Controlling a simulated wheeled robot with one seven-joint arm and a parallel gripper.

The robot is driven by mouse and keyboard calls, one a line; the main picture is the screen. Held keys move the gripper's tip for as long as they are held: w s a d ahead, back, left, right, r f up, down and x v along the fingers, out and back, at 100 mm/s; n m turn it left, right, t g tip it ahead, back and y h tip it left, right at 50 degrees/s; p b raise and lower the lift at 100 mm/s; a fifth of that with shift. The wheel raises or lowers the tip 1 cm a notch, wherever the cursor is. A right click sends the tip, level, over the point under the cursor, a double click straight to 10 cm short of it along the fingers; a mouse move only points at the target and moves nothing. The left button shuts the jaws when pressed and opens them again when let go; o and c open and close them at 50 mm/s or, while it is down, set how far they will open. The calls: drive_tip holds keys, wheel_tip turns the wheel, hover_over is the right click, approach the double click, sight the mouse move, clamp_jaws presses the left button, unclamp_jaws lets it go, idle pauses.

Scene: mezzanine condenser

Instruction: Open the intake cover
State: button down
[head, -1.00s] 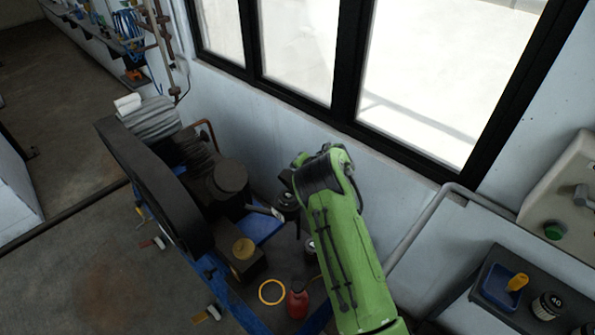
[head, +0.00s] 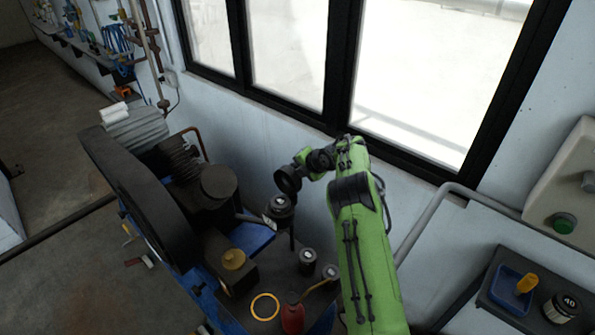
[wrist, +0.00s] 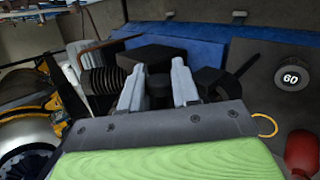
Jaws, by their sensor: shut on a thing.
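The compressor carries a dark round-topped housing (head: 219,182) in the middle and a dark block with a brass-coloured knob (head: 234,259) in front of it. I cannot tell for certain which part is the intake cover. My gripper (head: 262,221) reaches in from the right, beside the housing, with its fingers pointing left. In the wrist view my gripper (wrist: 158,90) has its two pale fingers either side of a small dark part (wrist: 158,88), and is shut on it. A larger black block (wrist: 153,56) lies beyond. The exact contact is hidden by the fingers and shadow.
A large black wheel guard (head: 135,195) stands left of the housing. A yellow ring (head: 265,306), a red bottle (head: 292,317) and dark canisters (head: 307,258) stand near my arm. The window wall (head: 240,115) is close behind. A blue tray (head: 508,286) sits at right.

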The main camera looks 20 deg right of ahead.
drive_tip(key=shift+d+f, duration=0.2)
drive_tip(key=shift+d, duration=0.1)
drive_tip(key=c, duration=0.9)
unclamp_jaws()
drive_tip(key=shift+w, duration=0.1)
drive_tip(key=shift+o, duration=0.2)
drive_tip(key=shift+a, duration=0.1)
drive_tip(key=shift+r, duration=0.2)
drive_tip(key=b+v, duration=0.2)
drive_tip(key=v, duration=1.3)
drive_tip(key=shift+s, duration=0.3)
